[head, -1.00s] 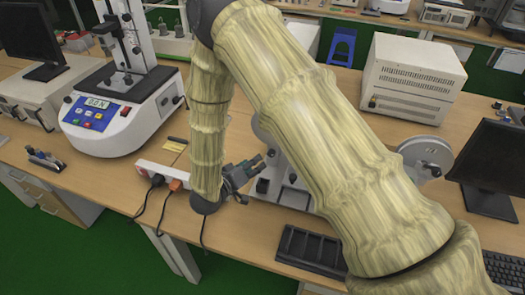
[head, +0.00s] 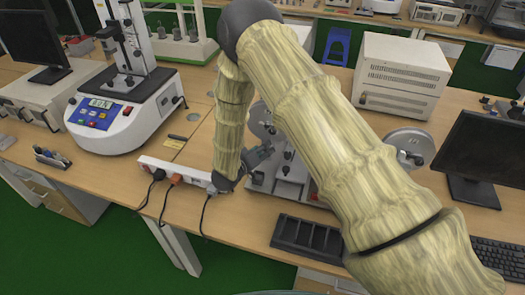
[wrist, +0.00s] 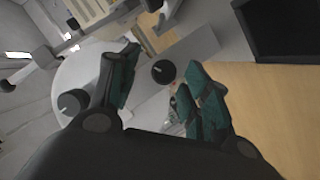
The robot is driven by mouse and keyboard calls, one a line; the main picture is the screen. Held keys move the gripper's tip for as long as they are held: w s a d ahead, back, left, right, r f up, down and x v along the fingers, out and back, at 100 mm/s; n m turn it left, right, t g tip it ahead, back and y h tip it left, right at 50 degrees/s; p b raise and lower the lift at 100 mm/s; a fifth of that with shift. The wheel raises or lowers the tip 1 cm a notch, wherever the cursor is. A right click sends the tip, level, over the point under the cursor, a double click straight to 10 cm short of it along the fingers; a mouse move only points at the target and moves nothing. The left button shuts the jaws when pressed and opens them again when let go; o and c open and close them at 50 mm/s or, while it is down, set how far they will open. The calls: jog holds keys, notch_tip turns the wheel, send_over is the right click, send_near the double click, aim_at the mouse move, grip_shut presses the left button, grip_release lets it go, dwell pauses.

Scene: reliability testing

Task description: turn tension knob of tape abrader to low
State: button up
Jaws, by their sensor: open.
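The tape abrader (head: 277,190) is a grey metal machine on the bench with a round wheel (head: 410,146) at its right. My arm hides much of its middle. My gripper (head: 266,150) is over the left part of the machine, with open fingers pointing right. In the wrist view, a round black knob (wrist: 163,71) shows in the gap between the two dark green finger pads. The fingers are not closed on it, and I cannot tell how deep it sits between them. A second dark knob (wrist: 72,102) lies left of the left finger, by a round pale disc (wrist: 70,78). No dial markings are readable.
A white power strip (head: 165,170) with plugged cables lies left of my gripper. A black tray (head: 306,238) is in front of the abrader. A white testing machine (head: 125,125) stands left, a beige box (head: 402,75) behind and a monitor (head: 480,155) right.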

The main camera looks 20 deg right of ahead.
jog(key=shift+w+f, duration=0.25)
jog(key=shift+f, duration=0.1)
jog(key=shift+c, duration=1.3)
jog(key=shift+w+f, duration=0.1)
jog(key=shift+w, duration=0.05)
jog(key=c, duration=0.8)
jog(key=shift+s+a+n, duration=0.1)
jog(key=shift+s+n, duration=0.1)
jog(key=shift+n, duration=0.1)
jog(key=n+h+b, duration=0.1)
jog(key=n+b, duration=0.1)
jog(key=shift+a+f+n+h, duration=0.1)
jog(key=shift+f+n+h, duration=0.15)
jog(key=shift+n+h, duration=0.15)
jog(key=shift+n+h+b, duration=0.5)
jog(key=shift+n+b, duration=0.4)
jog(key=shift+n, duration=0.4)
jog(key=shift+f+n+h+b, duration=0.15)
jog(key=shift+n+h+b, duration=0.2)
jog(key=shift+n, duration=0.35)
